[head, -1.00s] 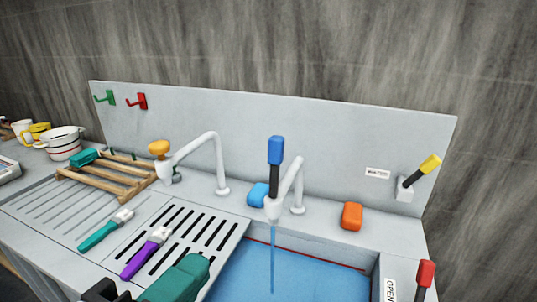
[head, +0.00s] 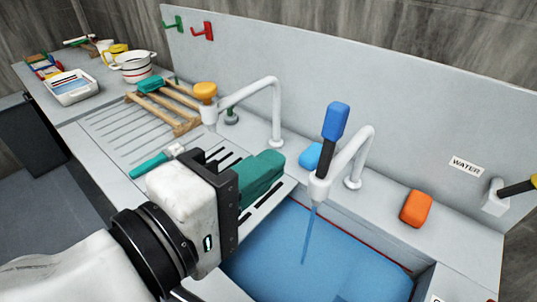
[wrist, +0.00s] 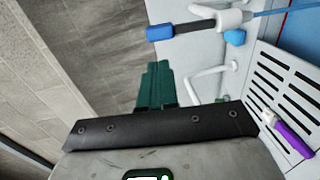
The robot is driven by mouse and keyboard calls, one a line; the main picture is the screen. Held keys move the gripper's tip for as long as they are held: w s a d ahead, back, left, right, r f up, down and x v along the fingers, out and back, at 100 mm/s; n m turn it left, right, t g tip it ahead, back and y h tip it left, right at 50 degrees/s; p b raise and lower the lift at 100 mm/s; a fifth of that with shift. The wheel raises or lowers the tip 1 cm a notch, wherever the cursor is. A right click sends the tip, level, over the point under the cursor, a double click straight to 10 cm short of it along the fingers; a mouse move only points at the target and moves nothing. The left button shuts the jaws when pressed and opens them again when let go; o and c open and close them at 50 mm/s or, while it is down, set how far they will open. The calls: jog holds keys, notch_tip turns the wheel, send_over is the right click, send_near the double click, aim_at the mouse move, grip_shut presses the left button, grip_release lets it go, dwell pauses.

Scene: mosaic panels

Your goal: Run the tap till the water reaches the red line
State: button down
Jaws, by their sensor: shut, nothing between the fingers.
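The white tap (head: 362,146) with a blue-tipped dark lever (head: 336,120) stands behind the basin. A thin blue stream (head: 307,236) runs from its spout into the blue water (head: 335,268) in the basin. The red line (head: 392,254) shows along the basin's back wall; the water surface looks close to it, but I cannot tell exactly how close. My gripper (head: 272,162), with green fingers, is shut and empty over the slotted drainer, left of the tap and apart from it. In the wrist view the lever (wrist: 184,28) lies beyond my fingers (wrist: 155,68).
A yellow-handled lever (head: 517,188) is beside the WATER label (head: 466,166). A blue sponge (head: 311,155) and an orange block (head: 416,208) lie on the back ledge. A wooden rack (head: 178,122) is farther left.

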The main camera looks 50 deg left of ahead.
aim_at(331, 117)
jog(key=p+x, duration=0.1)
jog(key=x, duration=1)
jog(key=shift+w+f+p, duration=0.1)
jog(key=shift+w+p, duration=0.2)
jog(key=shift+p, duration=0.05)
jog(key=shift+w+a+r+p, duration=0.1)
jog(key=shift+w+r+p, duration=0.3)
jog(key=shift+p, duration=0.2)
jog(key=p+x, duration=0.2)
jog(key=shift+w+r, duration=0.2)
jog(key=shift+w, duration=0.2)
jog(key=shift+w+a+f, duration=0.2)
jog(key=shift+w, duration=0.1)
jog(key=shift+p, duration=0.3)
